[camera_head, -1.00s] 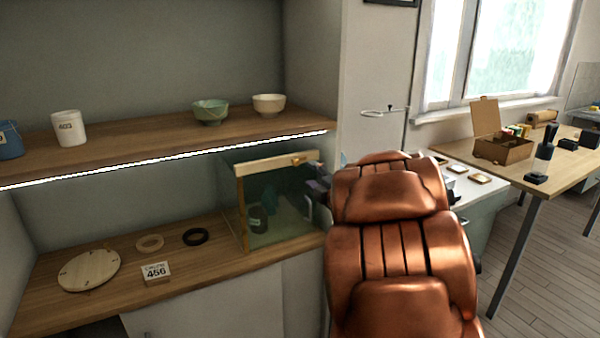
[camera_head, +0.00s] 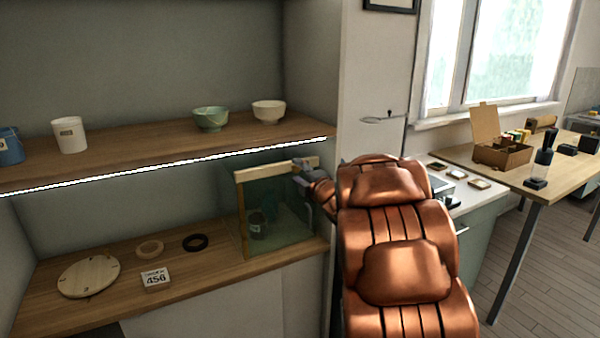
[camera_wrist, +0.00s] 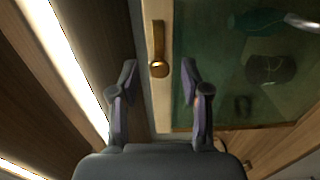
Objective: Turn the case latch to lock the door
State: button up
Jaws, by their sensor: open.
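The case (camera_head: 283,218) is a glass box with a pale wooden top rail, standing on the lower wooden shelf. Its glass door (camera_wrist: 245,90) fills the right of the wrist view, with a dark cup-like object (camera_wrist: 270,68) behind it. The brass latch (camera_wrist: 158,66) has a round knob and lies on the pale rail, lengthwise between my fingers in the picture. My gripper (camera_wrist: 158,78) is open, one finger on each side of the latch knob, with no clear contact. In the head view my gripper (camera_head: 302,168) is at the case's upper right corner and hides the latch.
The upper shelf (camera_head: 165,138) with its bright light strip runs close above the case. A wooden disc (camera_head: 88,275), rings and a card marked 456 (camera_head: 156,277) lie left of the case. A workbench (camera_head: 550,170) stands at right.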

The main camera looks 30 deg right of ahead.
grip_shut()
dwell(0.5)
jog(key=shift+m, duration=0.3)
jog(key=m+p, duration=0.2)
jog(key=m, duration=0.1)
jog(key=shift+r+m, duration=0.2)
jog(key=shift+m, duration=0.1)
jog(key=m+p, duration=0.2)
jog(key=m, duration=0.2)
jog(key=shift+m, duration=0.3)
jog(key=m+p, duration=0.2)
jog(key=m, duration=0.2)
jog(key=m+p, duration=0.2)
jog(key=m, duration=0.3)
jog(key=shift+f, duration=0.15)
